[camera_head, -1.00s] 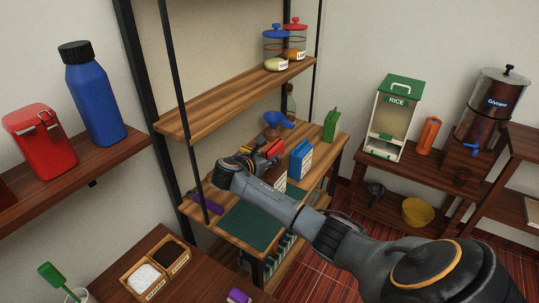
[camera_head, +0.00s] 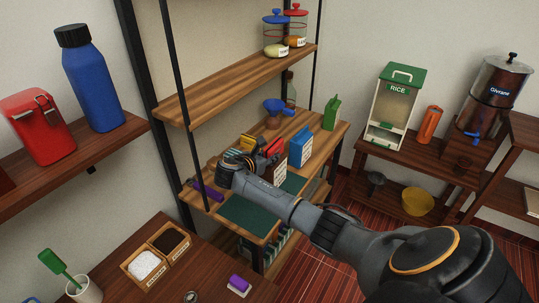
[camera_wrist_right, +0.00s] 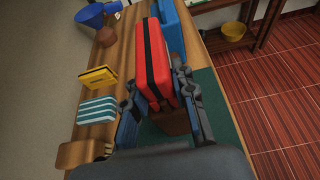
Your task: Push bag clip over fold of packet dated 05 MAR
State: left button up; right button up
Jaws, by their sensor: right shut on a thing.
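My right gripper (camera_wrist_right: 160,97) is shut on a red bag clip (camera_wrist_right: 150,55) with a dark line along it. The clip also shows in the head view (camera_head: 273,148). A brown packet with a white label (camera_head: 281,172) stands close below it. Its brown part (camera_wrist_right: 174,121) shows between the fingers in the wrist view. I cannot tell whether the clip touches its fold. A blue packet with a white label (camera_head: 301,148) stands upright behind. The dates are too small to read. My left gripper is not in view.
A green mat (camera_head: 250,214) lies on the shelf. A yellow item (camera_wrist_right: 98,77) and a striped item (camera_wrist_right: 97,110) stand beside the gripper. A blue funnel (camera_head: 279,106) and green carton (camera_head: 331,113) are farther back. A dark upright post (camera_head: 188,110) rises at the shelf's left.

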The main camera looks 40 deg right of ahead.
jog(key=o, duration=1.1)
jog(key=shift+c, duration=0.2)
jog(key=v, duration=1.2)
jog(key=shift+f, duration=0.15)
jog(key=shift+a, duration=0.1)
